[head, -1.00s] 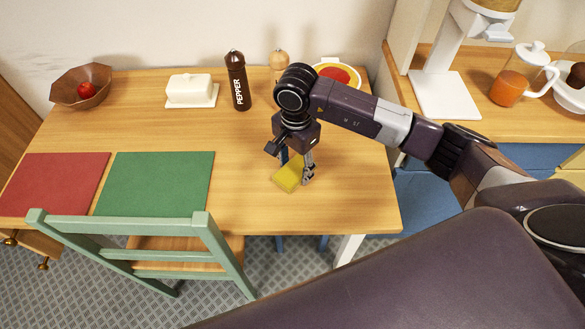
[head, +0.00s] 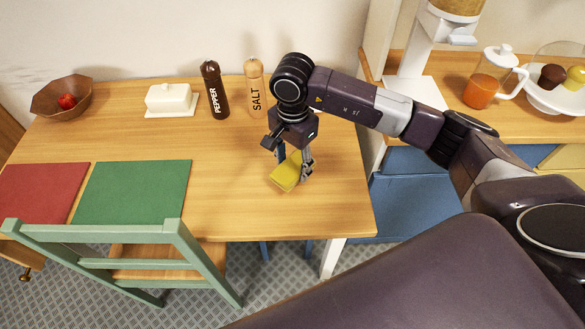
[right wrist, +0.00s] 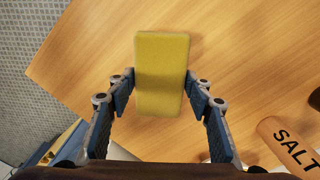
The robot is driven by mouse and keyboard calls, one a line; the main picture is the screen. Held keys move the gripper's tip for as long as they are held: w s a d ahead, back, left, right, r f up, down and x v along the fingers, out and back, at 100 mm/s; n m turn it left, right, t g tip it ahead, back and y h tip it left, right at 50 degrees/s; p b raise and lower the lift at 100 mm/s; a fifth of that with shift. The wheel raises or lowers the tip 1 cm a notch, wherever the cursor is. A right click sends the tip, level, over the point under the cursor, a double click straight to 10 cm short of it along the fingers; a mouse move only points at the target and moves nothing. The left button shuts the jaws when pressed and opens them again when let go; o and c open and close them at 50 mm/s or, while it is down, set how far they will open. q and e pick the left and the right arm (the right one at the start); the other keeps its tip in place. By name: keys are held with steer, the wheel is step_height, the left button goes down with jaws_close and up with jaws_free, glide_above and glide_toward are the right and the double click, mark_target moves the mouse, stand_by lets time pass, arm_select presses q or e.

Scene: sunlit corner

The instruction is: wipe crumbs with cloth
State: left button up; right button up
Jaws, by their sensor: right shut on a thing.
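The cloth is a yellow, block-like piece (head: 286,176) over the right part of the wooden table (head: 225,210). My right gripper (head: 293,168) is shut on it, pointing down. In the right wrist view the cloth (right wrist: 162,60) sits between the two fingertips of the right gripper (right wrist: 160,80), with bare table top around it. I cannot tell whether the cloth touches the table. No crumbs can be made out. My left gripper is not in view.
A salt mill (head: 254,88), pepper mill (head: 214,90), butter dish (head: 171,99) and bowl (head: 60,92) with a red fruit stand along the back. Red (head: 42,192) and green (head: 133,192) mats lie left. A green chair (head: 110,240) stands in front. The table middle is clear.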

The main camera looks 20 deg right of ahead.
steer(key=shift+d+r+p, duration=0.1)
steer(key=shift+r+p, duration=0.25)
steer(key=shift+r, duration=0.6)
steer(key=shift+r+p, duration=0.35)
steer(key=shift+r, duration=0.95)
